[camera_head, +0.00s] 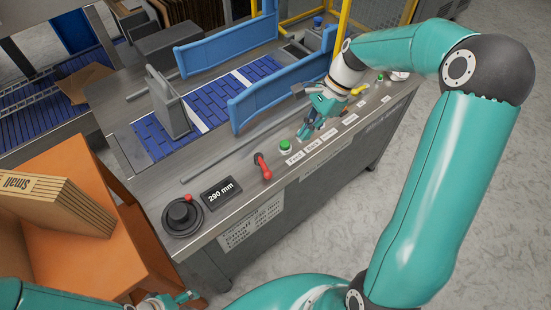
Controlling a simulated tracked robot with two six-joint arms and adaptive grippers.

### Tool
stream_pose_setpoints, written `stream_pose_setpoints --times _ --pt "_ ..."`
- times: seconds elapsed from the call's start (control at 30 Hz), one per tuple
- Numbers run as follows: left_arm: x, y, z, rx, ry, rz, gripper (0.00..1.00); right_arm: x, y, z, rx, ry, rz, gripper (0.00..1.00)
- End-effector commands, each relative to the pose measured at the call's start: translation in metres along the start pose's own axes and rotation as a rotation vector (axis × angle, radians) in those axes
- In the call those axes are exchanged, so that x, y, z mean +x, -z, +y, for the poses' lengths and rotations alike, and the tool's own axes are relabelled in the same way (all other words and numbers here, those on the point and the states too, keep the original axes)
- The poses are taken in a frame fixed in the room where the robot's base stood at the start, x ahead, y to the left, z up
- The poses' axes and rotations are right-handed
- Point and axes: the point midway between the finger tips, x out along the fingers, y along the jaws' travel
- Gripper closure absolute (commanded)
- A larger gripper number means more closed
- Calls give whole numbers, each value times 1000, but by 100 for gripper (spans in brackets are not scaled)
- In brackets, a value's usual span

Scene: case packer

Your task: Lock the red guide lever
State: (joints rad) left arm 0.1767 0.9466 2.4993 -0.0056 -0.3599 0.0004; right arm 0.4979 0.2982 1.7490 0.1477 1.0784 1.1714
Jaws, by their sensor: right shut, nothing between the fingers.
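The red guide lever (262,166) stands on the grey front panel of the packer, between the 290 mm display and the green button. Its handle slants toward the panel's front edge. My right gripper (305,132) is shut and empty over the panel, to the right of the lever and beyond the green button, apart from the lever. My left gripper (183,297) shows only partly at the bottom edge, far from the lever, and its jaws are too small to read.
A black knob (180,214) and the 290 mm display (221,192) lie left of the lever. The green button (285,146) is between lever and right gripper. Blue guide rails (275,93) stand behind. Flat cartons (62,202) sit on an orange stand (95,262) at left.

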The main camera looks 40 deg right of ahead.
Motion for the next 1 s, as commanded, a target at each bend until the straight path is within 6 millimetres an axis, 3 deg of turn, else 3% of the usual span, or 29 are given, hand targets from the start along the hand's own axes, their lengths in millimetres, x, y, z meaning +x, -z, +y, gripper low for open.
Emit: stream_pose_setpoints --times 0.27,0.7,0.8,1.0 --pt "1 0 0 0 0 0 26 20 0 1 -1 -4 -1 100" --pt "3 0 -1 0 0 1 26 105 1 2 1 -4 -1 100" --pt "-3 0 1 0 0 1 26 104 -18 1 -3 0 0 100" --pt "-5 0 2 0 0 1 26 109 -34 1 0 2 0 100"
